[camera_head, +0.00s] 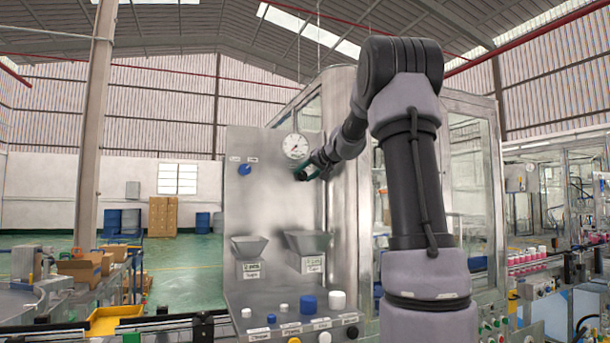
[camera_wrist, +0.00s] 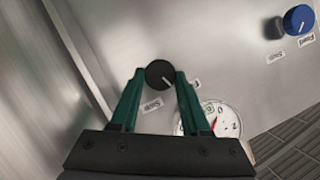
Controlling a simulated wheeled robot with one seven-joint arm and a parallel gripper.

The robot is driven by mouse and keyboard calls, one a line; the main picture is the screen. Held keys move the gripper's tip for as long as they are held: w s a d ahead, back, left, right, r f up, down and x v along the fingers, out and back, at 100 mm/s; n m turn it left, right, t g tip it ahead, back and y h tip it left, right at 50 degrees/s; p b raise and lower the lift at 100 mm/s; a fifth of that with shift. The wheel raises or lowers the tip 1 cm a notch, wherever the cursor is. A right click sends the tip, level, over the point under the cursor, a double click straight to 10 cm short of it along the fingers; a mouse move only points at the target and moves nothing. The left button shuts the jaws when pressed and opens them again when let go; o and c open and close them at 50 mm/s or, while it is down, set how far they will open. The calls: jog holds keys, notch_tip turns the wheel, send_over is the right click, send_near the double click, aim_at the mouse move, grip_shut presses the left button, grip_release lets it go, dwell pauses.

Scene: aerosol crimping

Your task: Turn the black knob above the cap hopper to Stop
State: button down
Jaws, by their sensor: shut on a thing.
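The black knob (camera_wrist: 159,74) is on the steel panel (camera_head: 262,200), between the two green fingers of my gripper (camera_wrist: 158,78) in the wrist view. The gripper is shut on the knob. A white pointer line on the knob points to the lower right in that view. One small label lies below the knob and another, mostly hidden by the right finger, lies to its right; I cannot read them surely. In the head view my gripper (camera_head: 304,174) is at the panel's right side, below the gauge, and the knob is hidden.
A round gauge (camera_head: 295,146) is just above my gripper. A blue knob (camera_head: 244,169) with two labels is on the panel's left. Two steel hoppers (camera_head: 249,247) (camera_head: 307,241) project below. Several caps stand on the labelled shelf (camera_head: 275,327) underneath.

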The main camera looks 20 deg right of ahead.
jog(key=m, duration=0.1)
jog(key=m+y, duration=0.1)
jog(key=m, duration=0.1)
jog(key=m+t+y, duration=0.1)
jog(key=shift+d+f+m, duration=0.25)
jog(key=shift+f+m, duration=0.05)
jog(key=shift+m, duration=0.1)
jog(key=m, duration=0.2)
jog(key=m+t+y, duration=0.1)
jog(key=m+t, duration=0.1)
jog(key=m, duration=0.1)
jog(key=shift+f+m+y, duration=0.25)
jog(key=shift+m+y, duration=0.05)
jog(key=shift+y, duration=0.1)
jog(key=shift+c, duration=1.9)
grip_release()
jog(key=shift+s, duration=0.1)
jog(key=v, duration=1)
jog(key=shift+s+d+f, duration=0.15)
jog(key=shift+s+f, duration=0.05)
jog(key=shift+s, duration=0.1)
